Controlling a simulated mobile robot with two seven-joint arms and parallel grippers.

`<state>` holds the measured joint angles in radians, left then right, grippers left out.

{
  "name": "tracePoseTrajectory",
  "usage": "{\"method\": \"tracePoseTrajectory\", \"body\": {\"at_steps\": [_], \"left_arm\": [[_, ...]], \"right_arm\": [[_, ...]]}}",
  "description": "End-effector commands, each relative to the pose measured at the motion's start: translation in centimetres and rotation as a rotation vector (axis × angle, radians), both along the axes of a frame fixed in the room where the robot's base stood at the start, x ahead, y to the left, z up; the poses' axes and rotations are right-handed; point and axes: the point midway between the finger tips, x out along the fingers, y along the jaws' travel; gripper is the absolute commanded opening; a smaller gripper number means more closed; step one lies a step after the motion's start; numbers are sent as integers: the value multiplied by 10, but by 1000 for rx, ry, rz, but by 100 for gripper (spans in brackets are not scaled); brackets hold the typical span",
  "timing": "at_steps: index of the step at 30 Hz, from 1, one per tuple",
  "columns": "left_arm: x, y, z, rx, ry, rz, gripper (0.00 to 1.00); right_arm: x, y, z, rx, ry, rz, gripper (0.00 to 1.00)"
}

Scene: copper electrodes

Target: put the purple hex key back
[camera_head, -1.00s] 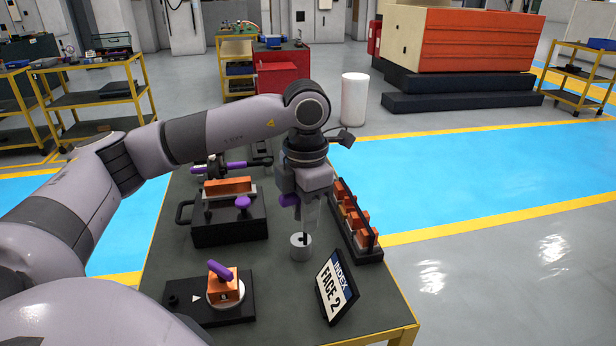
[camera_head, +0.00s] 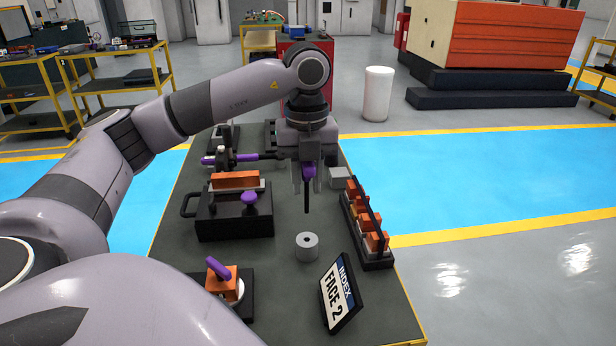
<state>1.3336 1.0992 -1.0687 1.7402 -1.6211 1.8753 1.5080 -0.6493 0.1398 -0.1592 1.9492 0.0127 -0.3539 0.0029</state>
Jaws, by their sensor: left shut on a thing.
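The purple hex key (camera_head: 308,172) has a purple handle and a thin black shaft that points straight down. My left gripper (camera_head: 308,178) is shut on its handle and holds it upright over the table. A small grey cylinder (camera_head: 307,248) with a dark hole in its top stands on the table below the key. The tip of the shaft appears above this cylinder and apart from it. Whether the tip lines up exactly with the hole cannot be told from this view. My right gripper is not in view.
A black fixture (camera_head: 234,218) with a purple knob and an orange block stands left of the key. A rack of orange blocks (camera_head: 367,225) is at the right edge. A FACE 2 sign (camera_head: 339,292) stands in front. An orange block on a black base (camera_head: 222,280) is front left.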

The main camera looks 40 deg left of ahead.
Motion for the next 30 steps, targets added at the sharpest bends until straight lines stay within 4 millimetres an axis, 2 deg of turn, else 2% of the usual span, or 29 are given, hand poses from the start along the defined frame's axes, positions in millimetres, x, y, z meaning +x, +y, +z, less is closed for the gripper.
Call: {"method": "tracePoseTrajectory", "body": {"at_steps": [7, 22, 30], "left_arm": [[0, 0, 1, -1, -1, -2, 0], [0, 0, -47, -2, -1, -3, 0], [0, 0, -56, -1, -3, -3, 0]], "right_arm": [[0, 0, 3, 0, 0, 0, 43], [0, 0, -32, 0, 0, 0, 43], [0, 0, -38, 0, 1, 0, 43]]}}
